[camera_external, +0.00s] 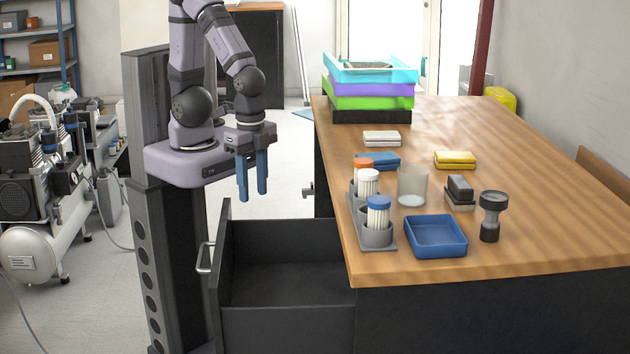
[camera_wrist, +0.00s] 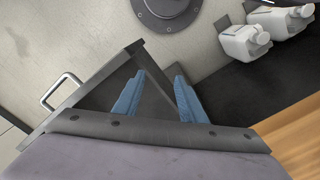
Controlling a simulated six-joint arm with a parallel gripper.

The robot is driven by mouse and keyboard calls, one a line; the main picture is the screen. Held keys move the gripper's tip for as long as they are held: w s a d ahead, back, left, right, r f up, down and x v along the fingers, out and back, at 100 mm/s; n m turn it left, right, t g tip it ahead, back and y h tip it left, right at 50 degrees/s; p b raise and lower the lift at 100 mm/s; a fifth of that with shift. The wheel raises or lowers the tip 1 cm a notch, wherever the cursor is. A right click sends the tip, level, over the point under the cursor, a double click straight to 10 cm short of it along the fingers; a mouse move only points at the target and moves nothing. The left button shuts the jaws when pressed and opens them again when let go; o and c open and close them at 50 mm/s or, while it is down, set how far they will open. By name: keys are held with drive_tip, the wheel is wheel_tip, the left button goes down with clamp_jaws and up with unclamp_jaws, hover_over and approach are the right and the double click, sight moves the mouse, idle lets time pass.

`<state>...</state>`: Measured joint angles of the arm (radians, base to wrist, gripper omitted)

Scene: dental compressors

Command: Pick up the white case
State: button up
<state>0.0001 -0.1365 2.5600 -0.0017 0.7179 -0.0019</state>
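The white case (camera_external: 381,138) is a small flat box lying on the wooden table, between the stacked trays and the blue case. It does not show in the wrist view. My gripper (camera_external: 253,197) hangs fingers-down left of the table, above and behind the open drawer, well apart from the white case. Its two blue fingers are spread with nothing between them. In the wrist view the fingers (camera_wrist: 157,98) are apart, with the drawer's corner and floor beyond.
A blue case (camera_external: 378,161) and a yellow case (camera_external: 455,159) lie near the white case. Stacked trays (camera_external: 370,90) stand behind it. A cup holder (camera_external: 373,236), a clear cup (camera_external: 412,187) and a blue tray (camera_external: 435,251) stand in front. The open drawer (camera_external: 285,265) juts out left.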

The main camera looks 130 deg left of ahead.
sight(378, 134)
drive_tip(key=o, duration=0.7)
